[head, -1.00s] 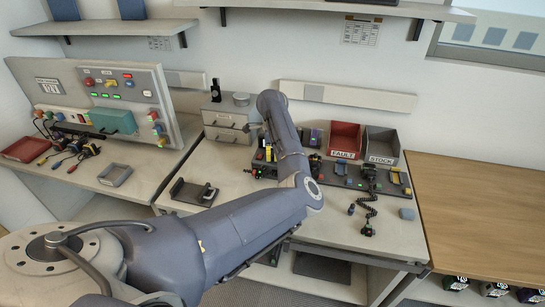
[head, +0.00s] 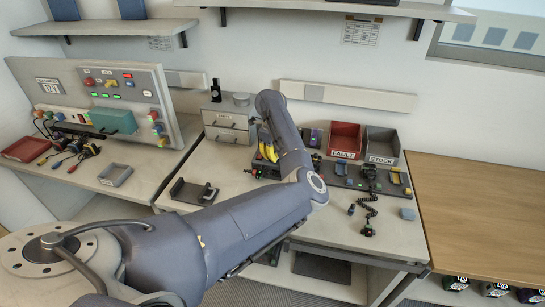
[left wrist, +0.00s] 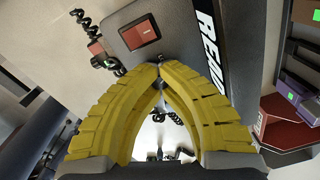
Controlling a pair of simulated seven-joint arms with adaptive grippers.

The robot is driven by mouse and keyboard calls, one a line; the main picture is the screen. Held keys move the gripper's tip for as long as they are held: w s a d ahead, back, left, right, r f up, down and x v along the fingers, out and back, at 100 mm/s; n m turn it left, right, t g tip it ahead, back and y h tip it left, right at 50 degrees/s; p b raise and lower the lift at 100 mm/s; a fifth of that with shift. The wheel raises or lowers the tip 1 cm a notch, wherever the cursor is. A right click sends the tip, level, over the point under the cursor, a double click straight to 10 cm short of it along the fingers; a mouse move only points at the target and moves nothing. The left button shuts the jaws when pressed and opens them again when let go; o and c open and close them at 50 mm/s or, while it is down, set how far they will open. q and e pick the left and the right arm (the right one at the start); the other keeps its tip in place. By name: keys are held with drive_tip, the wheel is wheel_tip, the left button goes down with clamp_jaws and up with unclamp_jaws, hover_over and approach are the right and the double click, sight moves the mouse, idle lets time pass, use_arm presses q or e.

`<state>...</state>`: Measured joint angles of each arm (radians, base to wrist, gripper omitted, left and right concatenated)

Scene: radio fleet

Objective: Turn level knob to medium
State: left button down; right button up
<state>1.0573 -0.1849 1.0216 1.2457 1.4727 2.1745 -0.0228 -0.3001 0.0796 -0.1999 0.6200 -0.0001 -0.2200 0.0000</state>
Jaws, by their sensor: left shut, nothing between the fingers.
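My left gripper (head: 267,152) is shut and empty, its yellow fingers above the dark rack (head: 262,170) on the middle bench. In the left wrist view its fingertips (left wrist: 160,72) meet, just below a grey case (left wrist: 170,50) with a small dark-red display (left wrist: 143,33). I cannot tell whether they touch it. No level knob can be made out for sure; the fingers and arm hide part of the rack. The upright panel (head: 145,98) at the left carries coloured buttons and lights, too small to tell apart. My right gripper is not in view.
A red FAULT bin (head: 345,138) and a grey STOCK bin (head: 382,143) stand right of my arm. A handset with a coiled cord (head: 368,205) lies in front of them. A drawer unit (head: 226,132) stands at the back left. The wooden table (head: 480,210) looks clear.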

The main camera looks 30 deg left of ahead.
use_arm(q)
drive_tip(key=shift+m, duration=1.1)
drive_tip(key=c, duration=2.1)
unclamp_jaws()
drive_tip(key=o, duration=0.8)
wheel_tip(320, 180, up, 12)
drive_tip(key=shift+s, duration=0.25)
drive_tip(key=shift+a, duration=0.1)
